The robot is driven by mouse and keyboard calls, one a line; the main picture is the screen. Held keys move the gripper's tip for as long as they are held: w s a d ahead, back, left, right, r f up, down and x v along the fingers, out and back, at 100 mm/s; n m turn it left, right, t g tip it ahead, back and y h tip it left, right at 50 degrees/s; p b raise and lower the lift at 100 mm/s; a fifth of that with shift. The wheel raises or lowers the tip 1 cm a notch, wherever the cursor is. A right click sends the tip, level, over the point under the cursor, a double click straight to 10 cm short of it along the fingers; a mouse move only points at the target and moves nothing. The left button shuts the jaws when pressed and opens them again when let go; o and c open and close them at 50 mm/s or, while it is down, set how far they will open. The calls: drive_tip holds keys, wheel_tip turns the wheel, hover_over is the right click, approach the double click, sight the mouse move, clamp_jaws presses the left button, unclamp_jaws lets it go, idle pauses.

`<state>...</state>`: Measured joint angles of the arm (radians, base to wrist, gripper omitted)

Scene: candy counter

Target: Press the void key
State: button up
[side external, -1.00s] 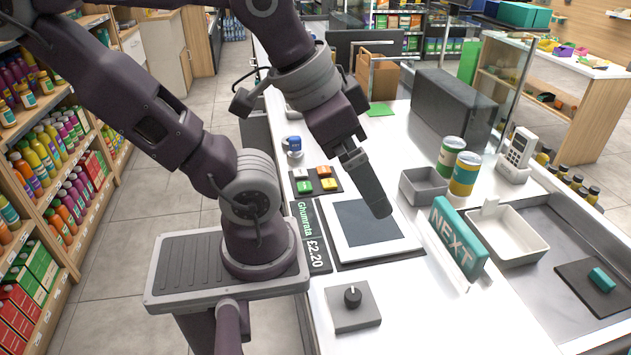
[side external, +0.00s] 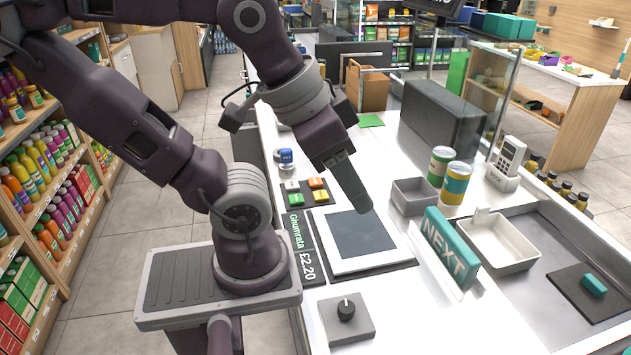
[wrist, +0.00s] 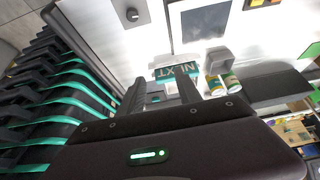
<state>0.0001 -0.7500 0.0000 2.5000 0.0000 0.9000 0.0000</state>
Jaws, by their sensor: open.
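A small dark keypad (side external: 306,207) with several coloured keys lies on the white counter in the side view.
A price display (side external: 304,246) and a framed plate (side external: 362,236) lie near the keypad. A blue-topped knob (side external: 286,156) stands behind it. A NEXT sign (side external: 450,246), grey bin (side external: 414,203), cans (side external: 454,184) and a dial box (side external: 346,328) are also on the counter.

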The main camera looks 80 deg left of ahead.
clamp_jaws()
idle(1.2)
